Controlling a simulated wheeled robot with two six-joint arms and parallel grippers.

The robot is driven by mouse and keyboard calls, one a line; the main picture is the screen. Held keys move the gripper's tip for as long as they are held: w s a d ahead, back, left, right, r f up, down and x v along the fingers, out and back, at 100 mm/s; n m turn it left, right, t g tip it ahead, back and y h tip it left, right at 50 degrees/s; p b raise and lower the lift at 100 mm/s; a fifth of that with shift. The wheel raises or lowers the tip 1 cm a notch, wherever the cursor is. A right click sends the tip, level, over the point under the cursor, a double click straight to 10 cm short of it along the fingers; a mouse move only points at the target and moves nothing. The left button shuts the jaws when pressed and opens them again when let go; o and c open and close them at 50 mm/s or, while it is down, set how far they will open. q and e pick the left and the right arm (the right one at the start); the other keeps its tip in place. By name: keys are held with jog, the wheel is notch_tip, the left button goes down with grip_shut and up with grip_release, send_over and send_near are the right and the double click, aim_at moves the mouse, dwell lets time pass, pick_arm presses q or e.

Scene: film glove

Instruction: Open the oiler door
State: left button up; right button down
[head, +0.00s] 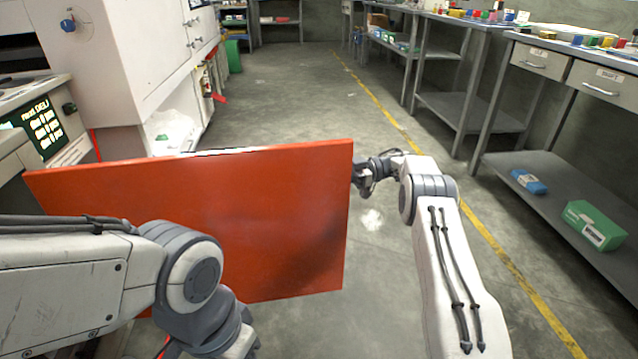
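A flat red-orange panel (215,215), which looks like the oiler door, stands upright across the left and middle of the head view. Its free right edge is near the middle of the picture, and its left end reaches toward the machine at the left. My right gripper (363,179) is at the panel's upper right edge. Its fingertips are small and partly hidden, so I cannot tell whether they touch or grip the panel. My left arm crosses in front of the panel's lower left part.
A white machine cabinet (118,60) and a control panel with a dark green display (45,130) stand at the left. Workbenches with drawers (590,85) line the right. A green box (594,226) is on a lower shelf. The concrete floor (290,95) between is clear.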

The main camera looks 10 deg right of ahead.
jog(key=shift+w+a+r, duration=0.1)
jog(key=shift+w+a, duration=0.15)
jog(key=shift+w, duration=0.05)
jog(key=c, duration=0.8)
grip_release()
jog(key=shift+a, duration=0.15)
jog(key=shift+c, duration=0.2)
jog(key=shift+s+d, duration=0.1)
jog(key=shift+d, duration=0.15)
